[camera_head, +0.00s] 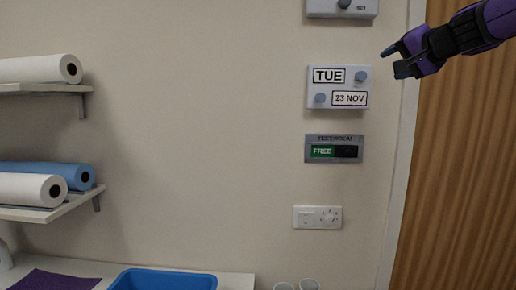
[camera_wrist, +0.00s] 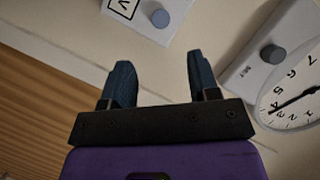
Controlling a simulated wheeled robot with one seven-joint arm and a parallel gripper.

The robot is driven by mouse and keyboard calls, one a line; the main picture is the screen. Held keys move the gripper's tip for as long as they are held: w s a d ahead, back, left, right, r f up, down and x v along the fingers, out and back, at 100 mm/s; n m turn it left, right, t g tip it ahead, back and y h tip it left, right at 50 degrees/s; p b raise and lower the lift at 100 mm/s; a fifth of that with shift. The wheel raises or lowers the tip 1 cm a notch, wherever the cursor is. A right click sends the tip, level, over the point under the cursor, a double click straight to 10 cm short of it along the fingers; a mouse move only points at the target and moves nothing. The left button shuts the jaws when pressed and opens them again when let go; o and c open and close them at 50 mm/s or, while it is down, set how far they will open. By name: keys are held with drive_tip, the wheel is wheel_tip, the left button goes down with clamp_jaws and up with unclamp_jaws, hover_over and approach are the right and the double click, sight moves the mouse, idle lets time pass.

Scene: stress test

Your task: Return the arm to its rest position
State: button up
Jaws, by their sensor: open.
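My gripper (camera_head: 396,60) is at the upper right of the head view, at the end of my purple and black arm. It is just right of a calendar box (camera_head: 337,87) on the wall, which reads TUE and 23 NOV. In the wrist view my gripper (camera_wrist: 158,84) has its two dark blue fingers apart with nothing between them. The calendar box (camera_wrist: 141,12) shows only in part beyond the fingertips, at the top of that view. I cannot tell the exact gap to the wall.
A clock (camera_wrist: 295,97) and a knobbed SET box (camera_wrist: 262,58) are close right of the fingers in the wrist view. A FREE slider sign (camera_head: 334,149) and a switch plate (camera_head: 317,217) are lower on the wall. A wooden door (camera_head: 455,180) is right, shelves with rolls (camera_head: 40,69) left.

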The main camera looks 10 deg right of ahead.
drive_tip(key=s+a+f+n+g+y, duration=0.1)
drive_tip(key=s+a+f+n+g, duration=0.3)
drive_tip(key=s+a+f, duration=0.5)
drive_tip(key=s+a+f+n+g+y, duration=0.1)
drive_tip(key=s+a+f+n+g, duration=0.3)
drive_tip(key=s+a+f, duration=0.5)
drive_tip(key=s+d+f+n+g+h, duration=0.1)
drive_tip(key=s+f+g+h, duration=0.1)
drive_tip(key=s+f, duration=0.3)
wheel_tip(320, 180, down, 5)
drive_tip(key=shift+s+d+r+n+h, duration=0.2)
drive_tip(key=shift+s+d+n+h, duration=0.1)
drive_tip(key=shift+n+h, duration=0.15)
drive_tip(key=shift+w, duration=0.1)
